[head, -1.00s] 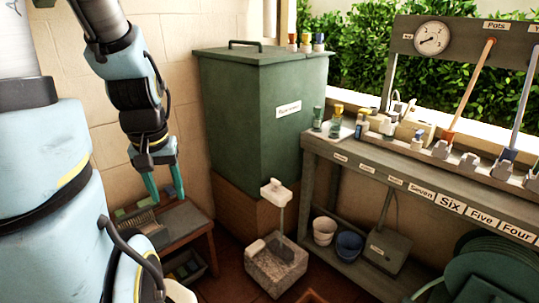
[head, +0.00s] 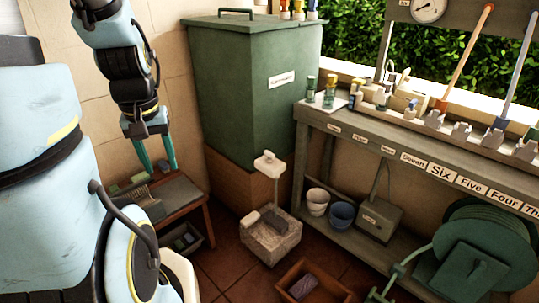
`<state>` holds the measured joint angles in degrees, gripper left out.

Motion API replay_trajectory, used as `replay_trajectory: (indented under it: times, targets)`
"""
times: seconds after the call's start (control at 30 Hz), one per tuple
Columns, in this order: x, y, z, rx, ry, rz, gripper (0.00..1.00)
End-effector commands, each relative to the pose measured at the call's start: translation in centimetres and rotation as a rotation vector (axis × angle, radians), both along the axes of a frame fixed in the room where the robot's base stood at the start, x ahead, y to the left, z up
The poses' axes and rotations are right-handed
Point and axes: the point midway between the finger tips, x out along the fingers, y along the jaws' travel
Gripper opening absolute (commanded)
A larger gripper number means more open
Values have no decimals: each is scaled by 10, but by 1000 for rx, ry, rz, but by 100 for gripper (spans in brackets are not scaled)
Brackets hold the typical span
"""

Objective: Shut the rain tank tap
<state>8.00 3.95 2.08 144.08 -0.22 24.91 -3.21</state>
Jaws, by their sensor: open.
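The green rain tank (head: 240,105) stands in the corner on a brown base, with a label on its front whose words are too small to read surely. A pale fitting (head: 268,165) on a thin upright post stands in front of the tank's base, above a stone basin (head: 271,240). I cannot tell whether this fitting is the tap, and no tap handle shows clearly. My gripper (head: 160,167) hangs left of the tank, its two green fingers apart and empty, pointing down above a low wooden bench. It is clear of the tank and the fitting.
The low bench (head: 178,193) holds brushes or blocks. A long grey workbench (head: 400,152) with bottles runs along the right. Two buckets (head: 317,201) and a box (head: 380,219) sit on its lower shelf. A green hose reel (head: 475,255) and a wooden crate (head: 318,280) are in front.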

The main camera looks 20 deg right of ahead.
Motion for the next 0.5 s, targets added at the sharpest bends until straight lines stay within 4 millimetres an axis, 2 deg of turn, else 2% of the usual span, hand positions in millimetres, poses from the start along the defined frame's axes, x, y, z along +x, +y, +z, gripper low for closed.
replay_trajectory:
  times: [0.03,0.3,0.5]
  targets:
    - [12,0,-21,4,17,33,51]
    - [104,14,-124,126,69,359,51]
    - [175,25,-191,300,-8,567,51]
